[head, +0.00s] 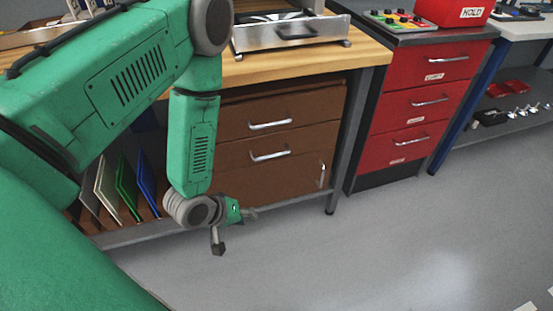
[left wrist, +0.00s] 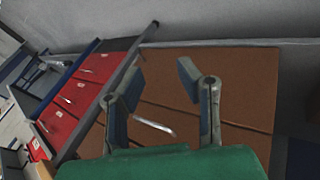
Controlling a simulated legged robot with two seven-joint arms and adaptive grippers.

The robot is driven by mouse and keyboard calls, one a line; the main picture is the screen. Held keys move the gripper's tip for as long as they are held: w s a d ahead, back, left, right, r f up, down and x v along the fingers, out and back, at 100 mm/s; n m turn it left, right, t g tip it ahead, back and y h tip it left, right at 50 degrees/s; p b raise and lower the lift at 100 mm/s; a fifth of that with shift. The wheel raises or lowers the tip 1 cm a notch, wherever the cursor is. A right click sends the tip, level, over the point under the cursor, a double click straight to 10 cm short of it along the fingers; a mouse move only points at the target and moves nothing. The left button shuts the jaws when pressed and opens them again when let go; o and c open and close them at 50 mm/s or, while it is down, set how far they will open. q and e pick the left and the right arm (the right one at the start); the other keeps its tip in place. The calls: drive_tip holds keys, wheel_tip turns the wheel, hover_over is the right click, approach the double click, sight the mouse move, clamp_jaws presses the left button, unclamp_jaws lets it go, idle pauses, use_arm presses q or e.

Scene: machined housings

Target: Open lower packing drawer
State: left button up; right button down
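The brown wooden packing cabinet (head: 285,105) sits under the wooden bench. Its upper drawer has a horizontal silver handle (head: 270,124). The lower drawer has a similar handle (head: 270,155), and its front is shut. Below it is a brown panel (head: 285,182) with an upright handle (head: 322,170). My left gripper (head: 235,229) is in front of and below the drawers, apart from the handles. In the left wrist view my left gripper (left wrist: 160,80) has its fingers spread and nothing between them. One horizontal brown-drawer handle (left wrist: 155,127) shows beyond the fingers there. My right gripper is not in view.
A red drawer cabinet (head: 418,100) stands to the right, past a grey bench leg (head: 342,150). Upright coloured panels (head: 125,188) stand on the low shelf at left. A metal-fronted unit (head: 290,34) sits on the bench. The grey floor (head: 370,245) in front is clear.

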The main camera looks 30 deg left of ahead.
use_arm(q)
drive_tip(key=w+a+n+t+h+b, duration=0.1)
drive_tip(key=w+a+n+t+b, duration=0.1)
drive_tip(key=w+a+n+t, duration=0.4)
drive_tip(key=n+t+h+b, duration=0.2)
drive_tip(key=n+h+b, duration=0.1)
drive_tip(key=n, duration=0.3)
approach(269, 157)
drive_tip(key=b+x, duration=0.4)
drive_tip(key=x, duration=0.6)
drive_tip(key=shift+f, duration=0.1)
drive_tip(key=shift+b+x, duration=0.45)
drive_tip(key=shift+x, duration=0.35)
drive_tip(key=shift+c, duration=0.5)
clamp_jaws()
